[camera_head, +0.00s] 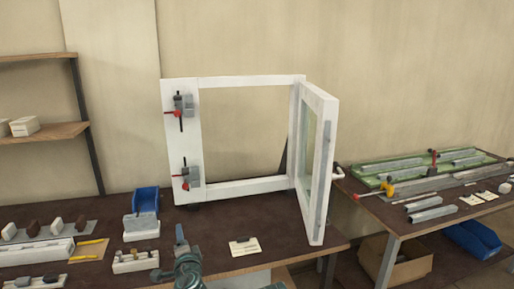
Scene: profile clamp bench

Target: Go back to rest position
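Neither of my grippers can be made out in the head view. A white window frame (250,188) stands upright on the dark bench. Its white sash (323,168) is swung open on the right side, toward me. Two grey clamps with red knobs sit on the left post, an upper clamp (184,104) and a lower clamp (188,177). A blue-grey jointed object (188,266) shows at the bottom edge; I cannot tell what it is.
The bench (285,220) holds a blue bin (146,198), white blocks and a small card (244,246). A right table carries a green tray (376,178) and metal profiles. A cardboard box (397,262) and a blue crate (472,240) are lower right. Shelves stand left.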

